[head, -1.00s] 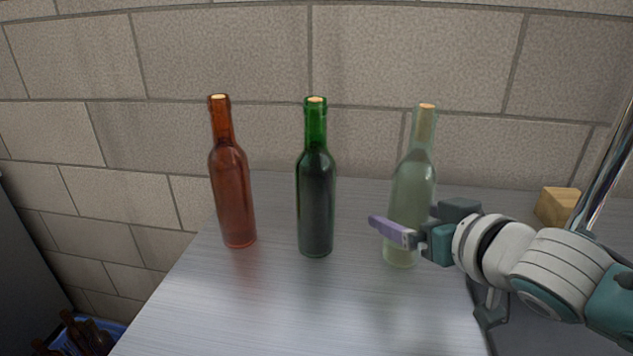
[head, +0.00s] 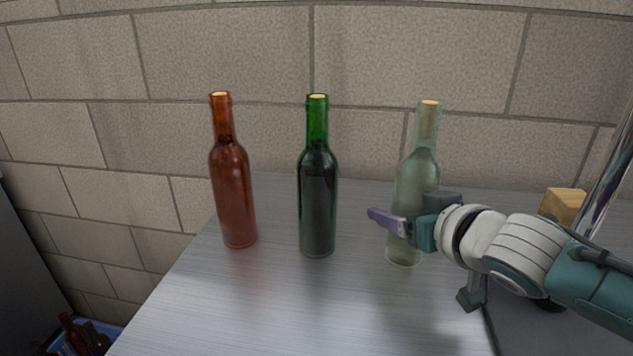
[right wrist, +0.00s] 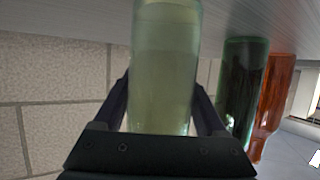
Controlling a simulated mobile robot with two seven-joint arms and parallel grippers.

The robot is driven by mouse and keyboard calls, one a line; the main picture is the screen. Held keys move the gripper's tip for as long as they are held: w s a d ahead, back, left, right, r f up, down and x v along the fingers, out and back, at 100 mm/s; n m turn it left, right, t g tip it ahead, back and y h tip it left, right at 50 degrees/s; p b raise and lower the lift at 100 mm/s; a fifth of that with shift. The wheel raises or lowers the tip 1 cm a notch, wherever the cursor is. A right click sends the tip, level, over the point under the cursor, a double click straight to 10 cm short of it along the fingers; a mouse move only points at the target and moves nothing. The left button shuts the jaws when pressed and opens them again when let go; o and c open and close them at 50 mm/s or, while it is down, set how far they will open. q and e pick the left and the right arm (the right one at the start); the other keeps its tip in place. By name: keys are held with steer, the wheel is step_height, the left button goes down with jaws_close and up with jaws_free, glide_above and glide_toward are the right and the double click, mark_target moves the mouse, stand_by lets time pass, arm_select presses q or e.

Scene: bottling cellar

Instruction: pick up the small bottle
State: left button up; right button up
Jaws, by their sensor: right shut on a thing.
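Three corked bottles of similar size stand upright on the grey metal table (head: 270,310). The clear pale-green bottle (head: 414,180) is on the right. It fills the upper middle of the right wrist view (right wrist: 165,70). My right gripper (head: 408,222) is shut on this bottle, around its lower body, with a finger on each side. Its base appears to rest on the table. The dark green bottle (head: 317,200) is in the middle, and the brown-red bottle (head: 233,195) is on the left. My left gripper is not in view.
A wooden block (head: 563,204) lies at the right, behind my right arm. A brick wall (head: 400,50) closes off the back. A blue crate (head: 105,330) with dark bottles is at the lower left. The table front is clear.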

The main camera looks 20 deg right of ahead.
jaws_close()
steer(key=shift+r, duration=0.2)
stand_by(0.3)
